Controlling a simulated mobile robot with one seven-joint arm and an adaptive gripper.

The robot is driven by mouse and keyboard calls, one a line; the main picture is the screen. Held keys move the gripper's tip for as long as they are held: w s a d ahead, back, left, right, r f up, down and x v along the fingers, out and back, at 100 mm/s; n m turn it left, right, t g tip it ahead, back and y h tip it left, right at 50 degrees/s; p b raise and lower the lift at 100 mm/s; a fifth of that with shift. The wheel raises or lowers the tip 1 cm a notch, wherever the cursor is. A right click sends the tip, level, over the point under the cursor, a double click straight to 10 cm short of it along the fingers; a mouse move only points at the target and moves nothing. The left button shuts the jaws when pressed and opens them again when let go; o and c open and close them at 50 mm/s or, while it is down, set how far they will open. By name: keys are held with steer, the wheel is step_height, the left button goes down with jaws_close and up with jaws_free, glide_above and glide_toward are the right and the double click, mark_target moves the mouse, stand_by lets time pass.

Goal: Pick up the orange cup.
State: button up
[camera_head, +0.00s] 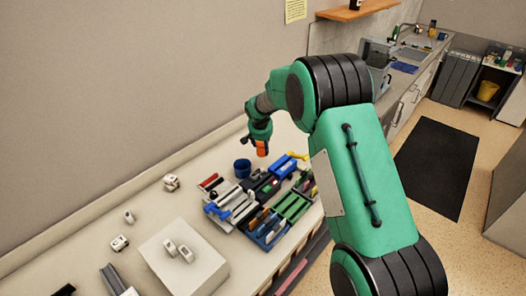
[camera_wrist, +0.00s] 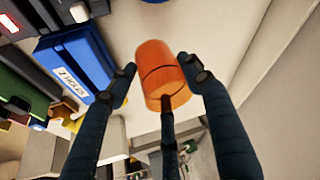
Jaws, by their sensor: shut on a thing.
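The orange cup (camera_wrist: 161,70) is between the dark fingers of my gripper (camera_wrist: 163,82) in the wrist view. The fingers press on it from both sides, and a third dark finger crosses its near end. In the head view the cup (camera_head: 262,148) shows as a small orange patch under my gripper (camera_head: 261,139), over the back of the counter. My gripper is shut on the cup. Whether the cup touches the counter is hard to tell.
A dark blue cup (camera_head: 242,168) stands just left of the orange cup. Trays of tools and a blue hole punch (camera_wrist: 76,65) lie close by. A white box (camera_head: 184,258) stands nearer the front.

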steer(key=shift+r, duration=1.65)
